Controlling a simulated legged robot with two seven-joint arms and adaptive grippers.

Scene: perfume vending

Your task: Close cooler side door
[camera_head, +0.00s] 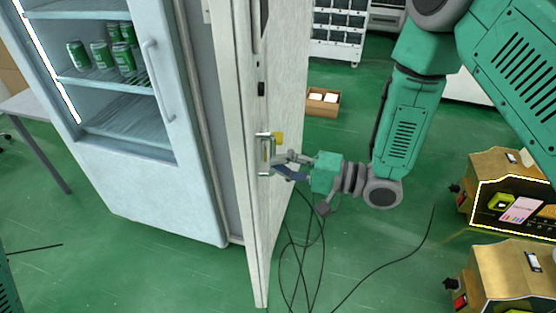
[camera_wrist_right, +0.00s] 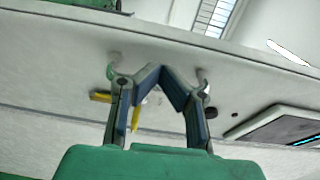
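The cooler side door (camera_head: 238,110) stands swung open, a tall pale panel projecting toward me from the cooler's right side. It has a metal handle (camera_head: 266,154), with a yellow piece (camera_head: 279,138) beside it. My right gripper (camera_head: 280,165) is at the handle. In the right wrist view its fingers bend inward and their tips nearly meet in front of the door (camera_wrist_right: 60,75), between the handle's curved ends. I cannot tell whether they touch the handle; its bar is largely hidden. My left gripper is not in view.
The white cooler (camera_head: 150,190) holds green cans (camera_head: 124,58) behind its own front handle. Black cables (camera_head: 310,250) lie on the green floor below my right gripper. Gold machines (camera_head: 510,190) stand at right, and a cardboard box (camera_head: 322,102) sits behind the door.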

